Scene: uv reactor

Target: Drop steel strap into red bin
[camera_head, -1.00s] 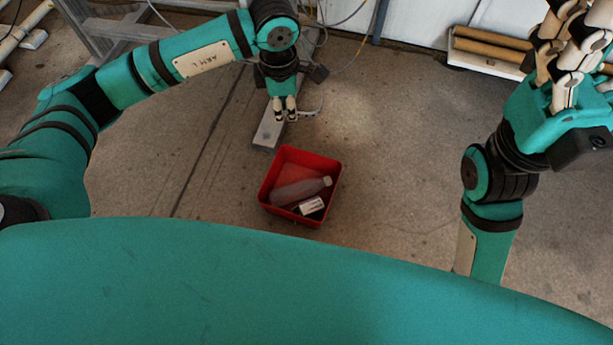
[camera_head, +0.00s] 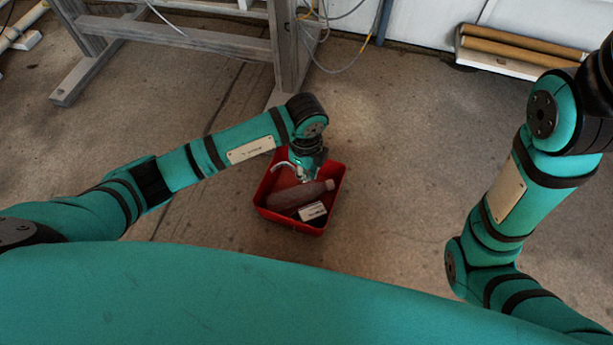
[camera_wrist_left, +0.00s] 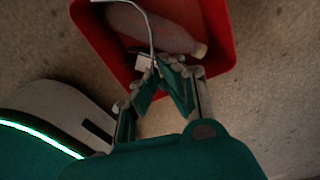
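The red bin (camera_head: 327,228) stands on the floor in the middle of the head view, and its rim also shows at the top of the left wrist view (camera_wrist_left: 222,45). My left gripper (camera_head: 303,176) is over the far part of the bin, pointing down. In the left wrist view its fingertips (camera_wrist_left: 163,68) come together on one end of the steel strap (camera_wrist_left: 150,25), a thin, pale, bent strip. The strap (camera_head: 284,166) curves out to the left over the bin in the head view. My right gripper is out of view; only its arm shows at the right.
In the bin lie a translucent bottle (camera_head: 297,195) with a pale cap and a dark item with a white label (camera_head: 312,211). A grey metal frame (camera_head: 180,35) stands behind. Cardboard tubes (camera_head: 525,48) lie at the back right. Floor around the bin is clear.

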